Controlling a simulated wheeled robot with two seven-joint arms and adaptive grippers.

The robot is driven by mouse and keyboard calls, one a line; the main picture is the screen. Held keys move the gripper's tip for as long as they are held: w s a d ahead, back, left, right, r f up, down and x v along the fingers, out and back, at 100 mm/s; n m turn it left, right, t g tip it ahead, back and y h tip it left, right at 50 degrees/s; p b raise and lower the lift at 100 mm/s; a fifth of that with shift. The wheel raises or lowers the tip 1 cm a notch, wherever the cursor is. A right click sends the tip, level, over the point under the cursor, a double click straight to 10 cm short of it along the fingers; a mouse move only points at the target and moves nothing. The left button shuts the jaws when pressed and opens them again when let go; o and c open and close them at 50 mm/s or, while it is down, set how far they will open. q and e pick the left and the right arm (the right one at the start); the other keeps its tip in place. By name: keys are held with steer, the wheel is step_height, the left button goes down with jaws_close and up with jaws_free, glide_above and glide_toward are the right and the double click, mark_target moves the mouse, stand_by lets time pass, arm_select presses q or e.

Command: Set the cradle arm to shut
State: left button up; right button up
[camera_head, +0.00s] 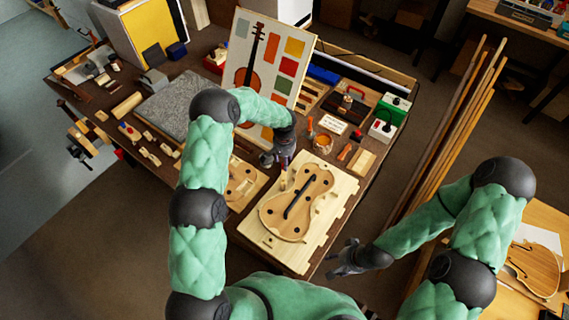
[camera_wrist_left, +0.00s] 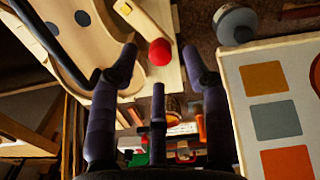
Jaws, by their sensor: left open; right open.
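A pale wooden cradle board (camera_head: 325,232) holds a violin-shaped body (camera_head: 275,215) with a dark bar (camera_head: 298,198) lying diagonally across it. The dark bar also shows at the upper left of the left wrist view (camera_wrist_left: 38,35). A light wooden arm with a red ball (camera_wrist_left: 160,52) at its end shows in the left wrist view; I cannot tell for sure that it is the cradle arm. My left gripper (camera_head: 275,162) is open above the board's far left edge, its fingers spread either side of the red ball in its wrist view. My right gripper (camera_head: 340,265) is open and empty, off the board's near right side.
A colour-sample panel (camera_head: 268,60) stands behind my left gripper. Another wooden body piece (camera_head: 243,184) lies left of the cradle board. An orange pot (camera_head: 323,143), a green box (camera_head: 392,107) and a red-black toolbox (camera_head: 350,105) stand at the back right.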

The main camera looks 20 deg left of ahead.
mark_target(284, 173)
arm_select(q)
steer(key=shift+f, duration=1.45)
jaws_close()
